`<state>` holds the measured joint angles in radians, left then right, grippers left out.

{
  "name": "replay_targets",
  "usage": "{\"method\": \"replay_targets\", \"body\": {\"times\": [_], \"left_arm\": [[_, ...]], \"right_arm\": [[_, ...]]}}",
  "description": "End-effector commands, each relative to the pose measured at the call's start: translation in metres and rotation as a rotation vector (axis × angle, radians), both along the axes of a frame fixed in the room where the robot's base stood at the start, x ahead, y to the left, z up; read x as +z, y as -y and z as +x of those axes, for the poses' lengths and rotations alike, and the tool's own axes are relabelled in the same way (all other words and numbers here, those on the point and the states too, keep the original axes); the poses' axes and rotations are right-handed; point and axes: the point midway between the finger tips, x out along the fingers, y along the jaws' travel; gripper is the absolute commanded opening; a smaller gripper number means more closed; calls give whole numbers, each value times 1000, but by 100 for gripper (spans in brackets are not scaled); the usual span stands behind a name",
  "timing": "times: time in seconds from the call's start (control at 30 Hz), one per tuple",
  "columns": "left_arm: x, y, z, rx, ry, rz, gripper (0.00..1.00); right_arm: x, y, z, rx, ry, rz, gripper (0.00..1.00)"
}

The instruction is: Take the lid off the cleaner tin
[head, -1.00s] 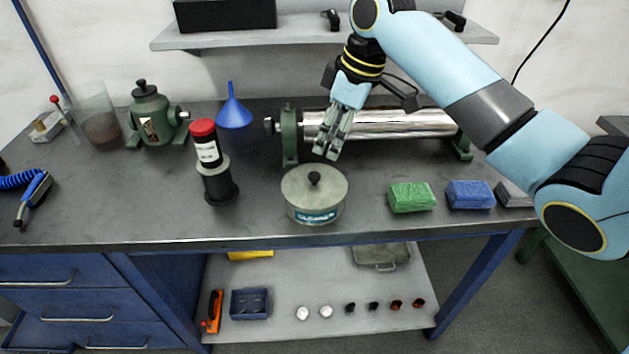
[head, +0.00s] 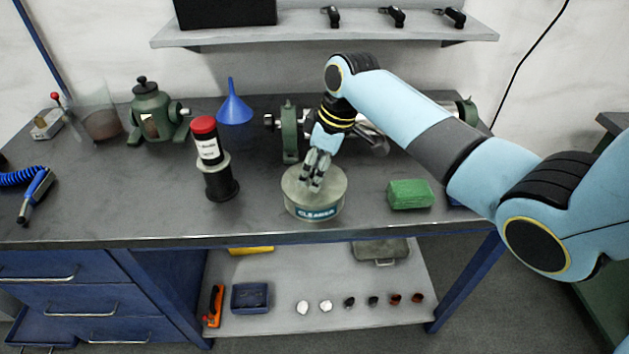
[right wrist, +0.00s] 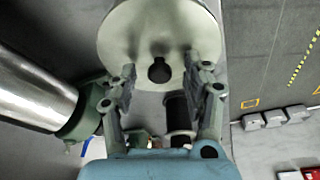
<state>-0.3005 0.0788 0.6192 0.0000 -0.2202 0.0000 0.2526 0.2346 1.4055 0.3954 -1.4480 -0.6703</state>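The cleaner tin (head: 315,210) is a squat round grey tin with a teal CLEANER label. It stands near the bench's front edge in the head view. Its round pale lid (head: 335,186) sits on top. The lid (right wrist: 130,35) also shows in the right wrist view, with its dark knob (right wrist: 159,70). My right gripper (head: 313,184) is over the lid, pointing down, and hides the knob in the head view. In the right wrist view its two fingers stand apart on either side of the knob, with visible gaps. My left gripper is in neither current view.
A red-capped bottle in a black holder (head: 220,184) stands left of the tin, with a blue funnel (head: 235,105) behind it. A green block (head: 410,194) lies to the right. A metal roller on green stands (head: 290,130) is behind.

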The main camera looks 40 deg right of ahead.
Motion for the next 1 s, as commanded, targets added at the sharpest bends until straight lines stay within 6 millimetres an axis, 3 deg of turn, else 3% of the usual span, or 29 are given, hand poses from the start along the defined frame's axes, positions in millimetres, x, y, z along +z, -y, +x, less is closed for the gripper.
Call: {"method": "replay_targets", "body": {"times": [0.03,0.37,0.77,1.0], "left_arm": [[0,0,0,0,0,0,40],[0,-1,0,0,0,1,40],[0,-1,1,0,1,1,40],[-5,-1,1,0,1,1,40]], "right_arm": [[0,0,0,0,0,0,42],[0,0,0,-1,-1,0,0],[4,0,0,0,1,-1,0],[34,1,1,0,5,-2,0]]}}
